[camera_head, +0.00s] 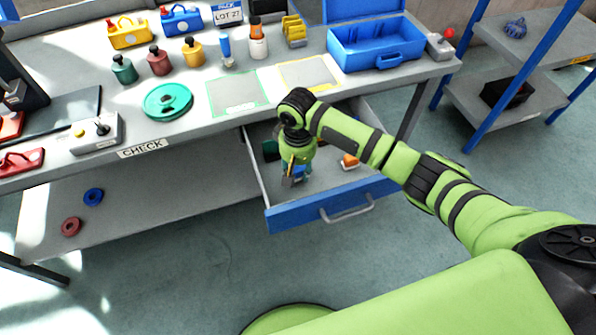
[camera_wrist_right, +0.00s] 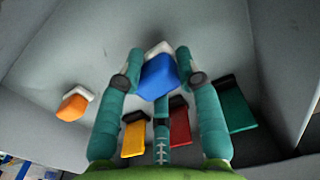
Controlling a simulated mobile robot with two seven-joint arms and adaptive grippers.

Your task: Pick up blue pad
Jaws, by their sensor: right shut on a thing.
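The blue pad (camera_wrist_right: 157,80), with a pale backing piece, sits between the fingertips of my right gripper (camera_wrist_right: 158,64) in the right wrist view. The gripper is shut on it. In the head view, my right gripper (camera_head: 293,178) points down into the open drawer (camera_head: 328,207). The blue pad is mostly hidden there by the gripper and arm. I cannot tell whether the pad still touches the drawer floor. My left gripper is not in view.
An orange pad (camera_wrist_right: 72,107), a yellow pad (camera_wrist_right: 135,135), a red pad (camera_wrist_right: 180,125) and a green pad (camera_wrist_right: 235,106) lie around the gripper in the drawer. The drawer walls are close. The bench top (camera_head: 225,75) above holds several parts and a blue toolbox (camera_head: 372,47).

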